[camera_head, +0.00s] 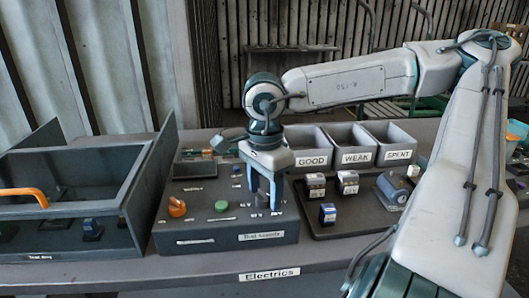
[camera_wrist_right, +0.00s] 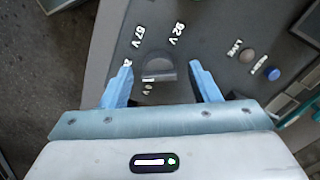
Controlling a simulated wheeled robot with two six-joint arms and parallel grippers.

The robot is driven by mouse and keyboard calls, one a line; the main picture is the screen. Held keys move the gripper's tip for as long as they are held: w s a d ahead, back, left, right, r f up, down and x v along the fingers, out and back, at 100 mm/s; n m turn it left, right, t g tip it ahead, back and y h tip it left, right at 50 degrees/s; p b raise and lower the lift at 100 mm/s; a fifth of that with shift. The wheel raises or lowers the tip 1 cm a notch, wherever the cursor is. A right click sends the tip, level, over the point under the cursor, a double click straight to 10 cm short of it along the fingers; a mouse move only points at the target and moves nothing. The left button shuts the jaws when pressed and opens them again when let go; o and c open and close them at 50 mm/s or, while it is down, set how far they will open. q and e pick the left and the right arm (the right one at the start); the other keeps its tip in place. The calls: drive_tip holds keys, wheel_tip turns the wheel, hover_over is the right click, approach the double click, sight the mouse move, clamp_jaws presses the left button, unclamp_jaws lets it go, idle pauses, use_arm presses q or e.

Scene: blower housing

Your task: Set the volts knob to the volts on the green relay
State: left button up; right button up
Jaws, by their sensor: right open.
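My right gripper (camera_head: 264,203) points down over the right part of the grey test console (camera_head: 190,238). In the right wrist view its two blue fingers (camera_wrist_right: 160,85) are open, one on each side of a dark round knob (camera_wrist_right: 158,68). I cannot tell whether they touch it. In the head view the gripper hides the knob. A dark greenish block (camera_head: 8,230) lies in the drawer at the left; I cannot tell whether it is the green relay, and no voltage is readable.
The console also carries an orange knob (camera_head: 177,207) and a green button (camera_head: 222,206). A blue button (camera_wrist_right: 271,73) sits near the "LIVE" lamp (camera_wrist_right: 247,55). Several relays stand on a dark tray (camera_head: 345,226) at right. Bins marked GOOD (camera_head: 311,161), WEAK (camera_head: 356,157) and SPENT (camera_head: 398,154) stand behind.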

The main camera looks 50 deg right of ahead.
sight(265, 191)
use_arm(q)
wheel_tip(265, 191, down, 6)
drive_tip(key=p, duration=0.1)
drive_tip(key=shift+a+f+g+p, duration=0.2)
drive_tip(key=shift+a+g+p, duration=0.1)
drive_tip(key=shift+p, duration=0.05)
use_arm(e)
wheel_tip(265, 191, up, 10)
drive_tip(key=shift+r, duration=0.2)
